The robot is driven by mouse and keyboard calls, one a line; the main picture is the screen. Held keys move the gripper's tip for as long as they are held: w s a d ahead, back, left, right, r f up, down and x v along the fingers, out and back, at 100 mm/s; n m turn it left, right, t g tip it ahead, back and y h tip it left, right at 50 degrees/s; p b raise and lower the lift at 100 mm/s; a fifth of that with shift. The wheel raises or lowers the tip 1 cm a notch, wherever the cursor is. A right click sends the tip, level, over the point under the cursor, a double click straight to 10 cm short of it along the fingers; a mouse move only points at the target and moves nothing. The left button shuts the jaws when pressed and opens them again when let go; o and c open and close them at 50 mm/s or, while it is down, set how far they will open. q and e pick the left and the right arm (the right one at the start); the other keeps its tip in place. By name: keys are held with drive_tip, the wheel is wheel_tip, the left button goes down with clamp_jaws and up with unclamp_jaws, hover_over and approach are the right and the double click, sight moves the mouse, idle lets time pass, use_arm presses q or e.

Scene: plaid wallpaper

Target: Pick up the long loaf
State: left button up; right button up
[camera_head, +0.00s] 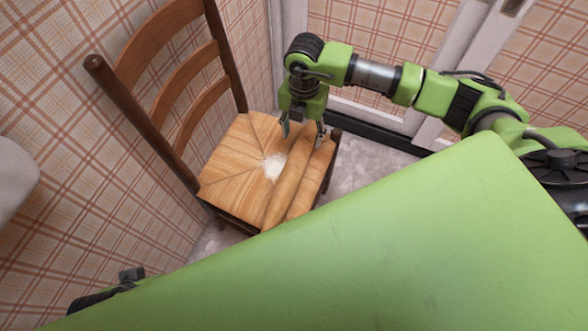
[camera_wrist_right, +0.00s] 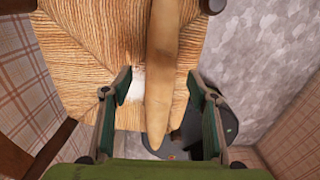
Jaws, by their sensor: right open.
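The long loaf (camera_head: 284,192), a golden-brown baguette, lies on the woven seat of a wooden chair (camera_head: 228,172), near the seat's right side. My right gripper (camera_head: 303,134) is open and points down at the loaf's far end. In the right wrist view, the loaf (camera_wrist_right: 163,70) runs lengthwise between the two spread fingers (camera_wrist_right: 160,88), with a gap on each side. Its tapered end lies toward the gripper's palm. No finger appears to touch it. My left gripper is not seen; only a dark part at the lower left shows, probably of my left arm.
The chair's slatted back (camera_head: 165,75) rises at the left, close to the plaid wall. A white patch (camera_head: 273,165) marks the seat beside the loaf. A white door frame (camera_head: 440,75) stands behind my right arm. Grey floor (camera_head: 365,165) is clear right of the chair.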

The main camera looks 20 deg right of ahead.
sight(302, 145)
drive_tip(key=f, duration=0.2)
drive_tip(key=f+b, duration=0.1)
drive_tip(key=f, duration=0.3)
drive_tip(key=shift+s+f, duration=0.25)
drive_tip(key=shift+c, duration=0.3)
drive_tip(key=shift+r, duration=0.1)
drive_tip(key=c, duration=1.3)
drive_tip(key=shift+c, duration=0.2)
